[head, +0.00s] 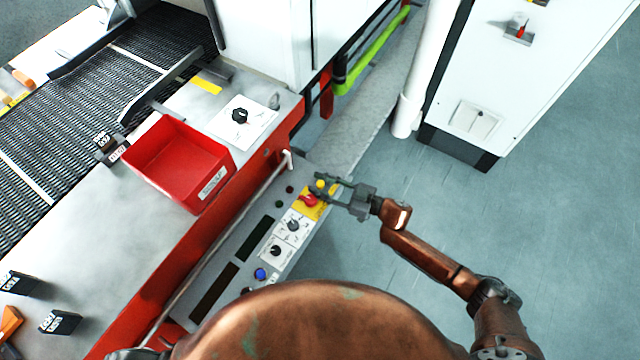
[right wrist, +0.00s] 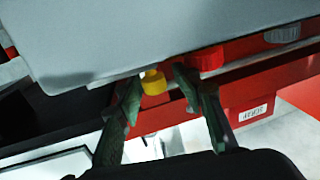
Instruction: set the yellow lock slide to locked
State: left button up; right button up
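A small yellow piece (head: 320,184), which looks like the lock slide, sits at the far end of the control panel (head: 232,243), beside a red knob (head: 308,200) on a yellow plate. My right gripper (head: 322,188) reaches in from the right, its fingers around or just above the yellow piece. In the right wrist view the fingers (right wrist: 158,80) stand apart, with the yellow piece (right wrist: 153,83) showing between the tips and the red knob (right wrist: 207,60) beside the right finger. I cannot tell whether they touch it, or the slide's setting. My left gripper is out of view.
Dials (head: 293,225), a blue button (head: 260,274) and dark displays sit nearer on the panel. A white lever (head: 287,158) rises behind it. A red bin (head: 178,162) stands on the bench left of it. Open floor (head: 400,210) lies to the right, before a white cabinet (head: 480,117).

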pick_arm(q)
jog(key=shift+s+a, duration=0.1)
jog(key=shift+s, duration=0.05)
pick_arm(e)
jog(key=w+b, duration=0.1)
jog(key=w+d+b, duration=0.2)
jog(key=shift+w+f, duration=0.25)
jog(key=shift+f, duration=0.05)
jog(key=p+v, duration=0.2)
jog(key=v, duration=0.6)
jog(key=w+d+f+m+t+h+p, duration=0.3)
jog(key=d+f+m+t+h+p, duration=0.3)
jog(key=d+f, duration=0.5)
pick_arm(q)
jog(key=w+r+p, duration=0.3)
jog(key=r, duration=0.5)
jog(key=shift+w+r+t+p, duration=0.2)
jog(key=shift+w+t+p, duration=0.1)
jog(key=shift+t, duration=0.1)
pick_arm(e)
jog(key=s+d+f+m+g+h, duration=0.1)
jog(key=s+d+f+m+h, duration=0.1)
jog(key=s+d+f+h, duration=0.3)
jog(key=s+d+f, duration=0.1)
jog(key=d+f, duration=0.2)
jog(key=d, duration=0.1)
jog(key=shift+f, duration=0.1)
